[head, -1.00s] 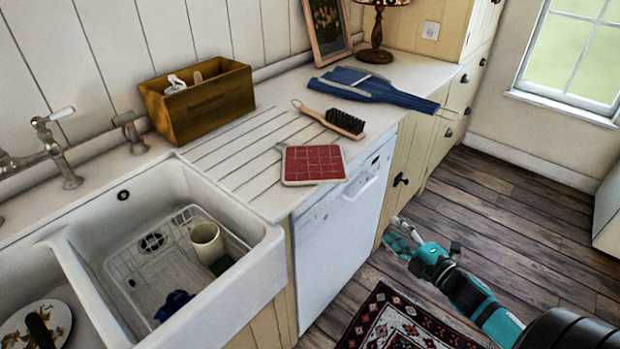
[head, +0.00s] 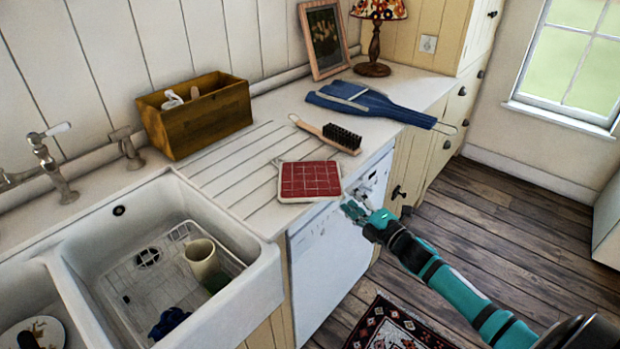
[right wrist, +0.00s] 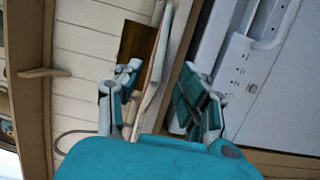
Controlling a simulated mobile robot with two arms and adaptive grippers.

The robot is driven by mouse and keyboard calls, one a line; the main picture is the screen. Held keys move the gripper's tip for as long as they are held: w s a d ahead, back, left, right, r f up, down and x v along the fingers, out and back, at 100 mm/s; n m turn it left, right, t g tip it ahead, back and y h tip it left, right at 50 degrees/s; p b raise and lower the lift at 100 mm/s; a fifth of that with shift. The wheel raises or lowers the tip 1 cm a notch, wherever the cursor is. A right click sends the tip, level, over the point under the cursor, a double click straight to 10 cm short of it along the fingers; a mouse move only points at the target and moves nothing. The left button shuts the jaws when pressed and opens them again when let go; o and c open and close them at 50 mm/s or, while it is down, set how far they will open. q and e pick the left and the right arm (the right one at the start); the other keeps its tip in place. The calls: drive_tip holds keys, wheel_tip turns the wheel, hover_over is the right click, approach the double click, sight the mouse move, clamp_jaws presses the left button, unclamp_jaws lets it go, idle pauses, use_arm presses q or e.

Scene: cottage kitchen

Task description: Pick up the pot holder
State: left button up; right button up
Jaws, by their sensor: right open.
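The pot holder (head: 310,181) is a red checked square with a pale edge. It lies flat on the counter at the front edge, right of the sink. My right gripper (head: 352,207) is open and empty, just right of the pot holder's near right corner, in front of the dishwasher. In the right wrist view the pot holder (right wrist: 157,62) shows nearly edge-on, in line with the gap between the open fingers (right wrist: 160,82). Whether a finger touches it I cannot tell. My left gripper is not in view.
A brush (head: 330,137) and a blue folded cloth item (head: 365,102) lie behind the pot holder. A wooden box (head: 198,117) stands at the wall. The sink (head: 245,290) holds a cup (head: 202,259). The dishwasher (head: 325,245) front is below the counter.

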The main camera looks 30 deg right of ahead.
sight(340, 191)
drive_tip(key=w, duration=0.2)
drive_tip(key=w+a, duration=0.1)
drive_tip(key=w, duration=0.1)
drive_tip(key=shift+a+r+p, duration=0.15)
drive_tip(key=shift+r+p, duration=0.05)
drive_tip(key=shift+p, duration=0.2)
drive_tip(key=shift+w+f, duration=0.15)
drive_tip(key=shift+w, duration=0.1)
drive_tip(key=shift+s, duration=0.1)
clamp_jaws()
